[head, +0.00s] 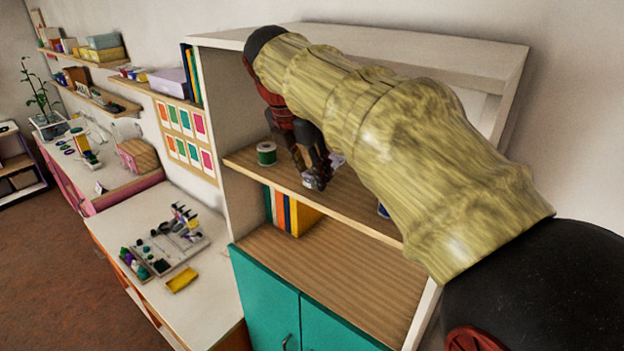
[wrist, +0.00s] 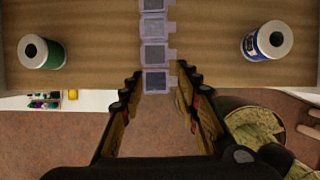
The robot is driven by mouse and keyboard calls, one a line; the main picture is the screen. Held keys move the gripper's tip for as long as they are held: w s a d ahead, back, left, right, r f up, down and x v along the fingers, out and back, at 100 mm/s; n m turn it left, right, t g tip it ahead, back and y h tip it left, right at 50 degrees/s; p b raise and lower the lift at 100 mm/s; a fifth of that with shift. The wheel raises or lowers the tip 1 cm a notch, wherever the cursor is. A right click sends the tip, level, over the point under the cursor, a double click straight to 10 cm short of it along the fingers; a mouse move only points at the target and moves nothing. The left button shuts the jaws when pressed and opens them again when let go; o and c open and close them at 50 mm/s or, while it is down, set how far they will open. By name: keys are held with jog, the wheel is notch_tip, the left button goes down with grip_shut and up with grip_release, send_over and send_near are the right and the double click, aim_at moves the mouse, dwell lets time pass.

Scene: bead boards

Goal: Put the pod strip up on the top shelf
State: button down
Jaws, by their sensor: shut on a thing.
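The pod strip (wrist: 153,52) is a row of pale, translucent square pods with grey centres. In the wrist view it runs away from between my fingertips, over the wooden shelf board. My gripper (wrist: 155,78) is shut on its near end, with a finger on each side. In the head view my gripper (head: 316,178) is inside the upper bay of the white cabinet, at the upper shelf (head: 355,203). Only small pale bits of the strip show there, and my arm hides much of the bay. I cannot tell whether the strip touches the board.
A green spool (wrist: 42,52) stands left of the strip and a blue-banded spool (wrist: 267,40) right of it. The board between them is otherwise clear. Books (head: 290,212) stand in the bay below, above teal doors (head: 270,300). The cabinet's left side panel (head: 218,130) stands close by.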

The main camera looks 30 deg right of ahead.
jog(key=shift+f, duration=1.35)
jog(key=shift+f, duration=0.1)
jog(key=c, duration=1.3)
grip_release()
